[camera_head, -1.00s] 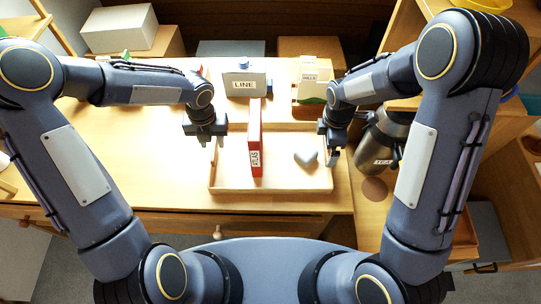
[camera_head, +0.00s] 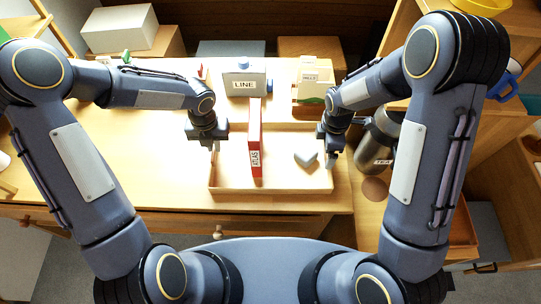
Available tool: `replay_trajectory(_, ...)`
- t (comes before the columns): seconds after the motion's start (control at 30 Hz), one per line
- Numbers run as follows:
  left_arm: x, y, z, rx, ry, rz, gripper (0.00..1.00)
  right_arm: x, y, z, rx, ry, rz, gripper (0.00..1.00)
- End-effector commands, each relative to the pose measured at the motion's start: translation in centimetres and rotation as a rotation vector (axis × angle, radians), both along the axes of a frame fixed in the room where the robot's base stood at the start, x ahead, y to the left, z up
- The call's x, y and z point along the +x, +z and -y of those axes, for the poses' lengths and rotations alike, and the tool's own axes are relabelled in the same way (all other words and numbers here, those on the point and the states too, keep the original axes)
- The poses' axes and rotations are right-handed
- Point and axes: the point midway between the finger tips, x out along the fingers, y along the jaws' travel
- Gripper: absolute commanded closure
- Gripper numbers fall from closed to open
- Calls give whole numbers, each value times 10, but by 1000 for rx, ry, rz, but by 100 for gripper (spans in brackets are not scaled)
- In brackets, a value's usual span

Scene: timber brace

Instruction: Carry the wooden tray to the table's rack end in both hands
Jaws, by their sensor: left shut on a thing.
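The wooden tray (camera_head: 285,189) lies on the table in the middle of the head view. A red upright book marked ATLAS (camera_head: 255,150) and a small grey heart-shaped thing (camera_head: 306,158) are in it. My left gripper (camera_head: 213,148) is at the tray's left wall and is shut on it; its fingertips are partly hidden. My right gripper (camera_head: 331,158) is at the tray's right wall, with its fingers low over the rim. Whether its jaws are closed does not show clearly.
Behind the tray stand a grey box marked LINE (camera_head: 243,84) and a carton (camera_head: 313,78). A dark flask marked TEA (camera_head: 380,145) stands close to the right of my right gripper. The table's left part (camera_head: 110,160) is mostly clear.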

Motion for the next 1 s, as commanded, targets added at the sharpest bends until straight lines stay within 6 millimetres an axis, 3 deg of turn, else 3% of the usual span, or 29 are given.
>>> replay_trajectory(0.27, 1, 7, 0, 0, 0, 2, 100, 1, 7, 0, 0, 1, 3, 46)
replay_trajectory(0.73, 0, 49, 0, 0, 0, 1, 100, 1, 49, 0, 0, 1, 2, 46)
replay_trajectory(1.0, 0, 51, 0, 0, 0, 1, 100, 1, 51, 0, 0, 1, 2, 46)
